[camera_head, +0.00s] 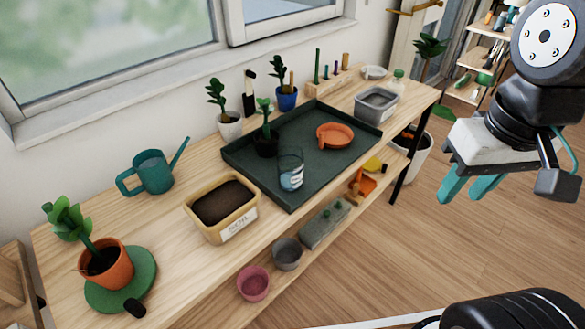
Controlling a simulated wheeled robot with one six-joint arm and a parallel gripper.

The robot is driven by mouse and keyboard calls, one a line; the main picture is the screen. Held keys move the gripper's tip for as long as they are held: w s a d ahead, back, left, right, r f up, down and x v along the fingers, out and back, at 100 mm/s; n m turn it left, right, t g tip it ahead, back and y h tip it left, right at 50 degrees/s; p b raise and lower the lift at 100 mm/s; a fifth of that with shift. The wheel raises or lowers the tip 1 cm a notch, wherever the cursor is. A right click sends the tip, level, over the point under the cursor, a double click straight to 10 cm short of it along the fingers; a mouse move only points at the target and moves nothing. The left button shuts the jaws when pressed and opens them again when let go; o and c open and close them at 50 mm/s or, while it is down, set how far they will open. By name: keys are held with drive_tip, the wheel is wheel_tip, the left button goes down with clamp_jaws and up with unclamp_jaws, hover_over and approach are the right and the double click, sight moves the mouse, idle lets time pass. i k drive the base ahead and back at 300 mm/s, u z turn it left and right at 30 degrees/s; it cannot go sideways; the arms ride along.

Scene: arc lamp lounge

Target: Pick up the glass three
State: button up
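A clear glass (291,172) with a pale blue and white label stands upright in the front corner of the dark green tray (290,203) on the wooden bench. The print on its label is too small to read. My gripper (468,191) hangs at the upper right, over the floor and well apart from the glass. Its two teal fingers are spread with nothing visible between them.
A small potted plant (266,140) stands behind the glass, and an orange dish (335,135) lies in the tray. A soil box (222,205), teal watering can (153,174) and potted plant (106,265) stand to the left. A metal tub (376,105) is at the right.

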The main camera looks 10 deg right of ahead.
sight(290, 158)
drive_tip(key=z, duration=2.3)
drive_tip(key=i, duration=1.9)
drive_tip(key=u, duration=3.7)
drive_tip(key=i, duration=0.5)
